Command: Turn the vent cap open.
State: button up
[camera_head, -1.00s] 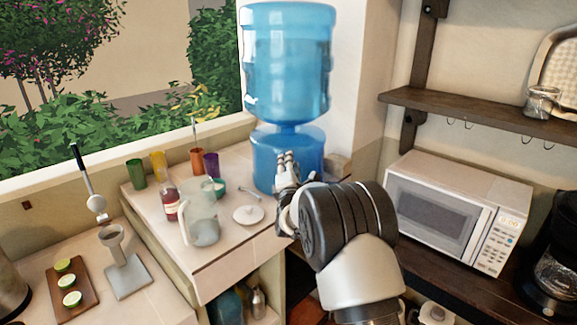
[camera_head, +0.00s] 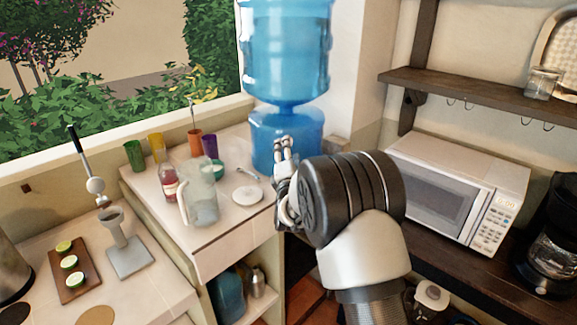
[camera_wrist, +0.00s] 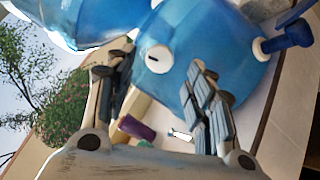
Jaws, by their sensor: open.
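The vent cap (camera_wrist: 159,58) is a round white cap with a dark slot on the blue water dispenser base (camera_wrist: 228,52). It shows in the wrist view, between and beyond the fingertips. My gripper (camera_wrist: 163,60) is open, with one finger on each side of the cap's line, and holds nothing. Contact with the cap cannot be told. In the head view my gripper (camera_head: 283,146) is in front of the blue dispenser base (camera_head: 302,128), and the cap cannot be made out there.
A blue spigot (camera_wrist: 286,40) sticks out from the dispenser. A large blue water bottle (camera_head: 287,50) stands on top. A clear pitcher (camera_head: 201,195), a red bottle (camera_head: 169,182) and several coloured cups stand left of my gripper. A microwave (camera_head: 445,190) is at the right.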

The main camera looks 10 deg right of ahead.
jog(key=s+a, duration=0.1)
jog(key=s, duration=0.6)
jog(key=shift+s+f, duration=0.4)
jog(key=s+r+m+g+y, duration=0.1)
jog(key=s+r+m+g, duration=0.1)
jog(key=s+m+g, duration=0.45)
jog(key=s+r+m+g+y, duration=0.1)
jog(key=s+r+m+y, duration=0.2)
jog(key=s, duration=0.7)
jog(key=s+f+m+g, duration=0.1)
jog(key=s+m, duration=0.3)
jog(key=s, duration=0.5)
jog(key=s+d+f+m+g+h, duration=0.1)
jog(key=s+f+m+g, duration=0.1)
jog(key=s, duration=0.8)
jog(key=s+f+m+g, duration=0.2)
jog(key=s+m+g, duration=0.2)
jog(key=s, duration=0.6)
jog(key=shift+d+f+m+h, duration=0.25)
jog(key=shift+d+m+h, duration=0.05)
jog(key=shift+m, duration=0.55)
